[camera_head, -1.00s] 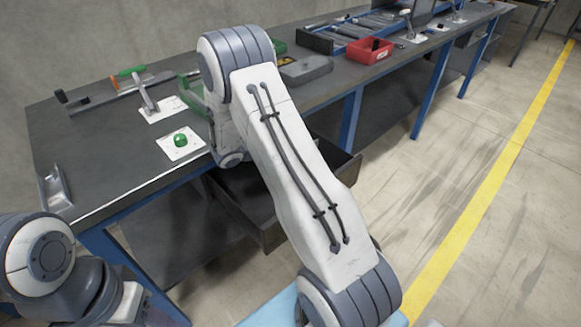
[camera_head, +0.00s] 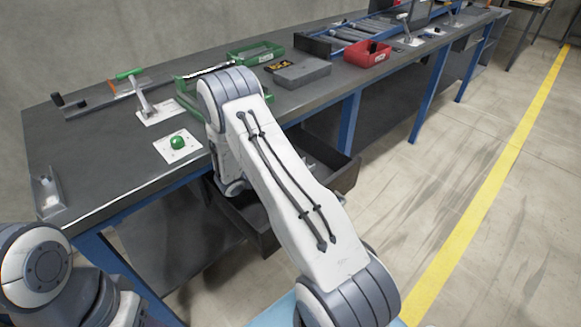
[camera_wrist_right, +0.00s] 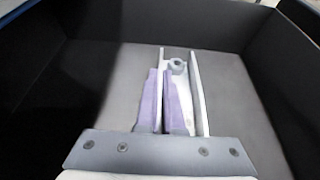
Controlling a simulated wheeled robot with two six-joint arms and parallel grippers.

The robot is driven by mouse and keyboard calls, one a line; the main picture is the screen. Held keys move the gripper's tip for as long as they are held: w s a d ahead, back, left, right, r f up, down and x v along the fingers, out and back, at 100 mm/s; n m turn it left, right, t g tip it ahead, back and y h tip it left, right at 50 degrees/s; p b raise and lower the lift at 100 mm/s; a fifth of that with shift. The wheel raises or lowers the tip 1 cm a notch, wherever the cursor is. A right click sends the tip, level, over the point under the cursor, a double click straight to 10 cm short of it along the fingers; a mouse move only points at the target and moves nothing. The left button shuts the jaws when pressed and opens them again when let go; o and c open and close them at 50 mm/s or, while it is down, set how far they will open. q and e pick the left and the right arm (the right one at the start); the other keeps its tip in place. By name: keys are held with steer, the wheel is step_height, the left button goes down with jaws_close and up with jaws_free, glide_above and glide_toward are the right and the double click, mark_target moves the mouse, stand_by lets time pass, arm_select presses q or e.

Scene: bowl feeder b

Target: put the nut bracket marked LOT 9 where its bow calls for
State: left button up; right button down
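A pale nut bracket (camera_wrist_right: 200,95) with two upright walls and a nut (camera_wrist_right: 178,67) stands on the floor of the open dark drawer in the right wrist view. My right gripper (camera_wrist_right: 162,72) has purple-padded fingers, one on each side of the bracket's left wall. They look closed on that thin wall. No LOT mark is readable. In the head view my right arm hides its gripper. Another channel-shaped bracket (camera_head: 48,194) lies at the bench's near left corner. My left gripper is out of view; only left arm links show.
The drawer (camera_head: 262,225) is pulled out under the bench (camera_head: 90,165). On the bench are a green button (camera_head: 177,142), a lever fixture (camera_head: 147,105), a green tray (camera_head: 255,54), a grey box (camera_head: 300,72) and a red bin (camera_head: 367,54).

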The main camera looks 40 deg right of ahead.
steer(key=c, duration=1)
jaws_free()
steer(key=shift+c, duration=0.2)
steer(key=shift+a+r, duration=0.2)
steer(key=p+v, duration=0.1)
steer(key=v, duration=0.9)
steer(key=shift+a+r, duration=0.15)
steer(key=shift+a, duration=0.05)
steer(key=shift+v, duration=0.75)
steer(key=s+a+r+m+y, duration=0.4)
steer(key=s+a+y, duration=0.1)
steer(key=s+a, duration=0.4)
steer(key=s+a+r+m+y, duration=0.4)
steer(key=s+a, duration=0.4)
steer(key=s, duration=0.1)
steer(key=s+a+r+m+g+y, duration=0.1)
steer(key=s+a+r+m+y, duration=0.2)
steer(key=s+a, duration=0.6)
steer(key=r+y, duration=0.1)
steer(key=y, duration=0.1)
steer(key=shift+a+r+m+y, duration=0.3)
steer(key=shift+a+m, duration=0.05)
steer(key=shift+m, duration=0.05)
